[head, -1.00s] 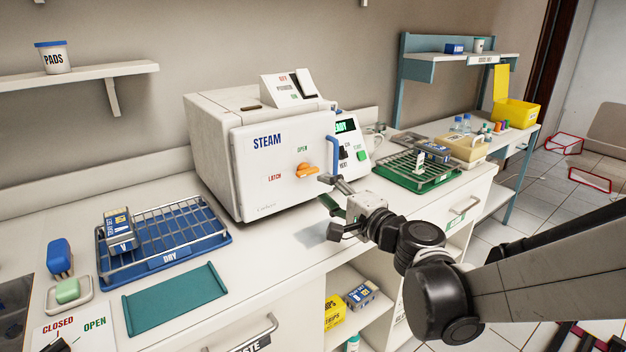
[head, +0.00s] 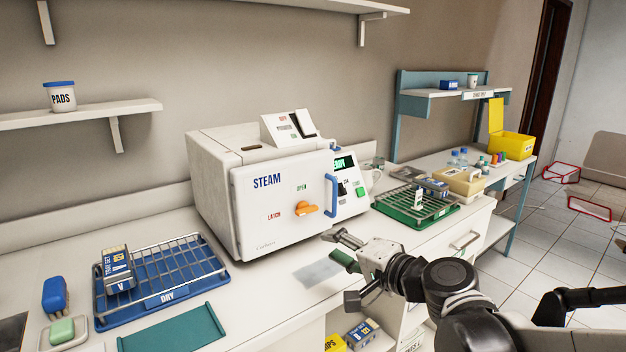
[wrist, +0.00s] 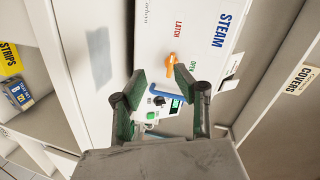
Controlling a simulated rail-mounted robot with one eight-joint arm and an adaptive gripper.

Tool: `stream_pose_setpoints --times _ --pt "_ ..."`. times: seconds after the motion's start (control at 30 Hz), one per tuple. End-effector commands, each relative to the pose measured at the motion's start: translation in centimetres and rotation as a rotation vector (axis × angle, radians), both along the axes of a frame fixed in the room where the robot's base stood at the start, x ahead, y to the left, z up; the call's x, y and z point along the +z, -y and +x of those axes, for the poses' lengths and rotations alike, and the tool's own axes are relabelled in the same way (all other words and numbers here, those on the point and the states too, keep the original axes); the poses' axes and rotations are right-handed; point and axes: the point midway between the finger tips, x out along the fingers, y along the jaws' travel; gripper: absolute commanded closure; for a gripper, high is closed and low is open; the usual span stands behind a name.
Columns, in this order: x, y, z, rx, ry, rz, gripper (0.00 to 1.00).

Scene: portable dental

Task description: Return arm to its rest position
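My gripper (head: 338,248) is in front of the white steam sterilizer (head: 285,215), above the counter's front edge. Its two fingers are spread, with nothing between them. In the wrist view my gripper (wrist: 159,88) also shows open, with the orange latch (wrist: 169,63) and blue handle (wrist: 165,92) beyond the fingers. The sterilizer door is shut, and its orange latch (head: 306,209) lies roughly level. The gripper stands clear of the door in the head view. My arm reaches in from the lower right.
A blue rack marked DRY (head: 160,275) holds a blue-and-grey pack at left. A green rack (head: 415,208) stands right of the sterilizer. A teal mat (head: 172,330) lies in front at left. An open shelf under the counter holds boxes (head: 360,335).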

Motion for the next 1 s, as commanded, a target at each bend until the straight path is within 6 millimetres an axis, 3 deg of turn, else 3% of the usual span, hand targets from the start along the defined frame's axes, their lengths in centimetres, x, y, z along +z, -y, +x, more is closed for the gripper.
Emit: stream_pose_setpoints --times 0.17,0.37,0.7,0.83,1.0 --pt "-0.3 1.2 -4.0 0.051 -0.026 -0.274 0.71" --pt "-1.5 4.1 -8.6 0.099 -0.075 -0.581 0.71" --pt "-2.5 11.8 -16.3 0.143 -0.191 -1.062 0.71" --pt "-2.5 13.9 -18.0 0.147 -0.223 -1.169 0.71" --pt "-2.5 14.9 -18.8 0.149 -0.239 -1.219 0.71"
